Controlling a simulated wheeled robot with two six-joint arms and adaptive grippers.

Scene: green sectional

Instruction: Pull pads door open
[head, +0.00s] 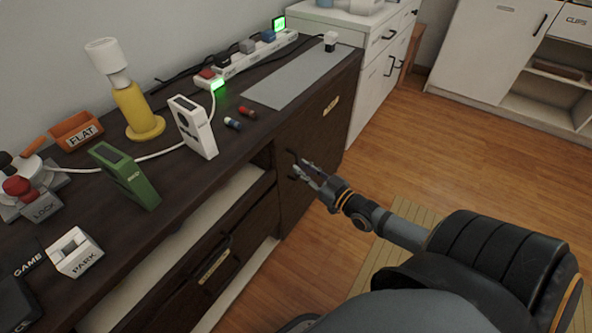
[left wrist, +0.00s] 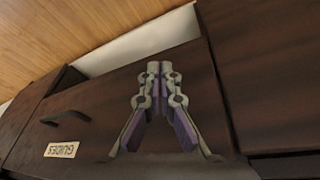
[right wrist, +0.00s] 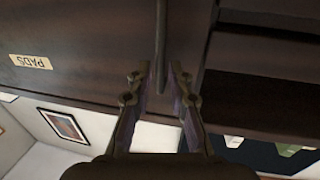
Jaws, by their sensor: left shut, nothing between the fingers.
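The pads door (head: 318,130) is a dark brown cabinet front at the far end of the sideboard and looks closed. Its PADS label (right wrist: 30,62) reads upside down in the right wrist view. Its dark bar handle (right wrist: 161,45) stands at the door's edge nearest the drawers; it also shows in the head view (head: 291,154). My right gripper (right wrist: 160,72) is open at the handle, a finger on each side; contact cannot be told. My left gripper (left wrist: 153,68) is shut and empty, in front of a drawer front labelled GUIDES (left wrist: 61,150). The head view does not show it.
The sideboard top holds a white device (head: 193,127), a green box (head: 125,175), a yellow-based lamp (head: 135,110) and a power strip (head: 250,60). A white cabinet (head: 370,50) stands beyond the door. The wooden floor (head: 420,130) before the door is clear apart from my arm.

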